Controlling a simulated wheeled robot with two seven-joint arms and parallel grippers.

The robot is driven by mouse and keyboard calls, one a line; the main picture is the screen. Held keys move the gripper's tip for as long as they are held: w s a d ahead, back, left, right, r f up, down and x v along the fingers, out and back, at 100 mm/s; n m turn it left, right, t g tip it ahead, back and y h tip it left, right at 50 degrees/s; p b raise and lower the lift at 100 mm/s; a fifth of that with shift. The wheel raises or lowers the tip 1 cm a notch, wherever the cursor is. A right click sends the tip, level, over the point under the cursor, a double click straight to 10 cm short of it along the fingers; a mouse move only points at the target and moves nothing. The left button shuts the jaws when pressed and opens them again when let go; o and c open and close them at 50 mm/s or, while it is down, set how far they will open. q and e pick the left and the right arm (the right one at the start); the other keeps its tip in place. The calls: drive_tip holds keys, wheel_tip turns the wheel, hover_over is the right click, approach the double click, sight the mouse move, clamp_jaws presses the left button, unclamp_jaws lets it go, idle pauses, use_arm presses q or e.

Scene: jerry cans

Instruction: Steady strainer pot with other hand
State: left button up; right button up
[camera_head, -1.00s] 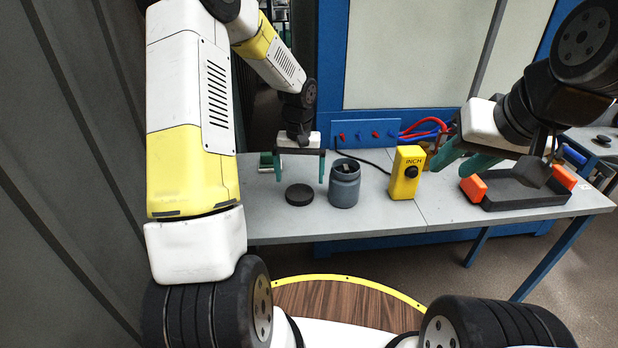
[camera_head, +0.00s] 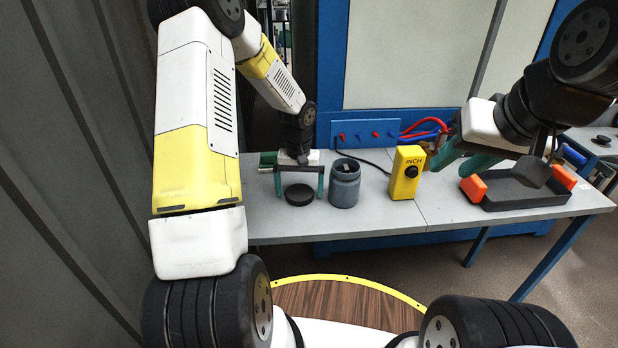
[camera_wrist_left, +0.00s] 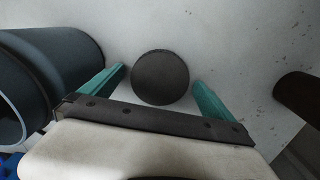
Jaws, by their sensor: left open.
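The blue-grey strainer pot (camera_head: 345,186) stands upright on the table, its open top showing something dark inside. A round black disc (camera_head: 299,194), like a lid, lies flat just left of it. My left gripper (camera_head: 300,191) is open with its teal fingers on either side of the disc, not closed on it. In the left wrist view the disc (camera_wrist_left: 160,78) sits between the fingertips, and the pot (camera_wrist_left: 58,68) is beside the left finger. My right gripper (camera_head: 459,166) is at the right, above the table, its fingers apart and empty.
A yellow INCH box (camera_head: 406,173) stands right of the pot. A black tray (camera_head: 520,195) with orange ends lies further right. A blue panel (camera_head: 365,134) with red knobs and hoses is behind. The table front (camera_head: 290,228) is clear.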

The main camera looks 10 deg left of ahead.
sight(300, 191)
use_arm(q)
drive_tip(key=shift+c, duration=0.4)
drive_tip(key=c, duration=1.4)
drive_tip(key=shift+r, duration=0.1)
drive_tip(key=shift+r, duration=0.55)
wheel_tip(300, 191, up, 2)
drive_tip(key=shift+r, duration=0.15)
drive_tip(key=s+d, duration=0.1)
drive_tip(key=s, duration=0.4)
drive_tip(key=s+d+r, duration=0.1)
drive_tip(key=s, duration=0.4)
drive_tip(key=s+d, duration=0.1)
drive_tip(key=s, duration=0.4)
drive_tip(key=shift+s+r, duration=0.2)
drive_tip(key=shift+s, duration=0.2)
